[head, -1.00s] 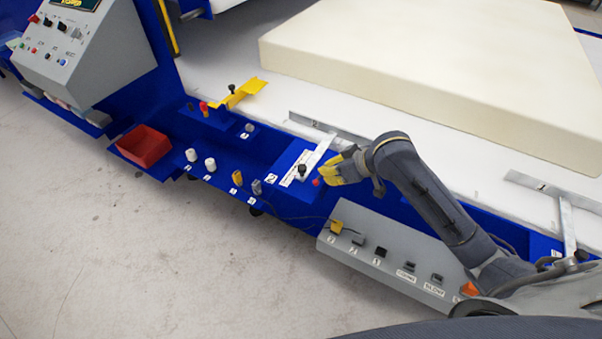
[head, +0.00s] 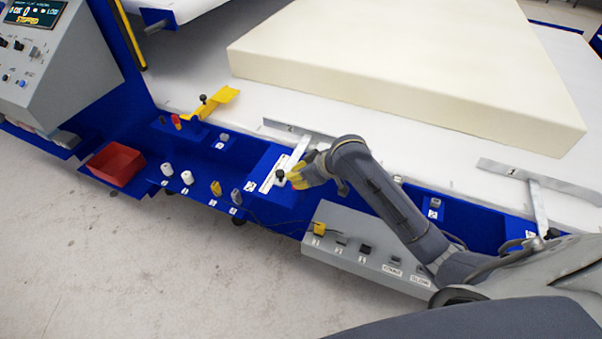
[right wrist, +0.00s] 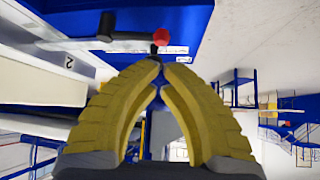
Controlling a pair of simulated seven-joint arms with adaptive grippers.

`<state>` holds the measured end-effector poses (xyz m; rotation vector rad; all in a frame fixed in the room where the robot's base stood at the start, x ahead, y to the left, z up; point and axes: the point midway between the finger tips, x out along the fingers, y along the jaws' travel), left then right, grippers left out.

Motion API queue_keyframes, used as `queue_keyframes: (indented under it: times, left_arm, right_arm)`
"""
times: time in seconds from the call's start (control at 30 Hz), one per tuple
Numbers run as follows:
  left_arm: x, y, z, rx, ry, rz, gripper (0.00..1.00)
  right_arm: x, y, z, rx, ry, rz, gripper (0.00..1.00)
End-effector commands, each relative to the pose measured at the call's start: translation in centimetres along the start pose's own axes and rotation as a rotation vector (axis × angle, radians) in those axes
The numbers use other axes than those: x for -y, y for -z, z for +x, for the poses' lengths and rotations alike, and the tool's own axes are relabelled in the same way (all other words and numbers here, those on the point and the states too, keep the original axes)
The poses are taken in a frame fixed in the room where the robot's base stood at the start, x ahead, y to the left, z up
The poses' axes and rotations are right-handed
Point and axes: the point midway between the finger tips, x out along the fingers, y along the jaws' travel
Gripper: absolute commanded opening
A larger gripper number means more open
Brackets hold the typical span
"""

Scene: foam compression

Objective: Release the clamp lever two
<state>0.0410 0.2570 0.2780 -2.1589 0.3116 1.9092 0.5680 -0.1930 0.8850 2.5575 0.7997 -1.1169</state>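Clamp two is a pale metal bar and bracket (head: 291,159) with a black knob (head: 279,174), on the blue rail beside the foam bed. In the right wrist view its lever shows with a red ball end (right wrist: 160,37) and a black knob (right wrist: 106,26). My right gripper (head: 298,179) is at this clamp and covers the red ball in the head view. In the right wrist view its yellow fingertips (right wrist: 158,72) come together just short of the red ball, with a dark piece at the tips. I cannot tell whether they touch the lever. My left gripper is not in view.
A large cream foam block (head: 400,65) lies on the white bed behind. A grey button box (head: 365,245) stands in front of the rail, below my right arm. A red bin (head: 115,164), several small pegs and a yellow bracket (head: 212,102) are to the left.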

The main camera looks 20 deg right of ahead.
Motion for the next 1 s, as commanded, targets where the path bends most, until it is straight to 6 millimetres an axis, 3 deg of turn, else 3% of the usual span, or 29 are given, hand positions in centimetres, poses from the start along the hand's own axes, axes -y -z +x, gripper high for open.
queue_keyframes:
  times: [0.2,0.4,1.0]
  left_arm:
    - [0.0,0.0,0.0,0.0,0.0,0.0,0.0]
    - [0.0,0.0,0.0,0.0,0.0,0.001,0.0]
    - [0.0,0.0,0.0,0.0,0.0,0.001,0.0]
  right_arm:
    - [0.1,0.0,2.9,0.001,0.001,0.003,0.0]
    - [0.0,0.0,4.4,0.0,0.0,0.001,0.0]
    - [0.0,0.0,4.9,0.0,0.004,-0.007,0.0]
